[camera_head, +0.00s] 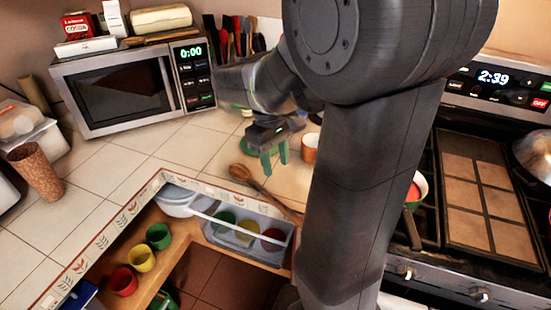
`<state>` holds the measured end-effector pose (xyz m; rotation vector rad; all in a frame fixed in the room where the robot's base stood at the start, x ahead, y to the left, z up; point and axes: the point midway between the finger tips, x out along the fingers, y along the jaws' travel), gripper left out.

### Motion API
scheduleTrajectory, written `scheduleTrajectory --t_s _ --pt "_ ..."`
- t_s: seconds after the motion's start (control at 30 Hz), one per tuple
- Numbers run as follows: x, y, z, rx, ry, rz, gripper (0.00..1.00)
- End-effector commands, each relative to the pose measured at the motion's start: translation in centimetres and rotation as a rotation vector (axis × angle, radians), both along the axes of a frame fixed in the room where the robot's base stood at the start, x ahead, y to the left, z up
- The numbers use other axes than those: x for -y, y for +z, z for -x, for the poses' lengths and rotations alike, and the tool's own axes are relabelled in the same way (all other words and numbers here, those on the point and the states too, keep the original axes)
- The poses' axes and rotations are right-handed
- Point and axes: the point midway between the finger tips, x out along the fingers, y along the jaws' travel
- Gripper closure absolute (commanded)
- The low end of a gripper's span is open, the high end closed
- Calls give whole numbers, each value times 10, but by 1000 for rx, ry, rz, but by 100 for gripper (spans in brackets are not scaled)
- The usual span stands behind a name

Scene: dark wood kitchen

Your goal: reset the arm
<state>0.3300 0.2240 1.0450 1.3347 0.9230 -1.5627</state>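My arm rises through the middle of the head view and bends over to the left. My gripper (275,162) hangs above the tiled counter (195,145), in front of the utensils at the back. Its two green fingers point down and stand apart, with nothing visible between them. An orange-brown cup (310,148) is just right of the gripper, partly hidden by my arm. A wooden spoon (243,174) lies on the counter below and left of the gripper.
A microwave (120,90) stands at the back left, with boxes on top. Below the counter edge are colored cups (140,257) and a clear bin (245,240). The counter before the microwave is clear.

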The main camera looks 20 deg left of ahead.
Motion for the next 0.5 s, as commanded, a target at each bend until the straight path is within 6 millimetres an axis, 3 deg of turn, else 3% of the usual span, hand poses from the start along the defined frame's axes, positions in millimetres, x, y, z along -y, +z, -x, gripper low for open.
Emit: scheduleTrajectory --t_s 0.33,0.5 --pt "0 -1 0 0 0 0 60" --pt "2 -16 1 -2 0 2 60"
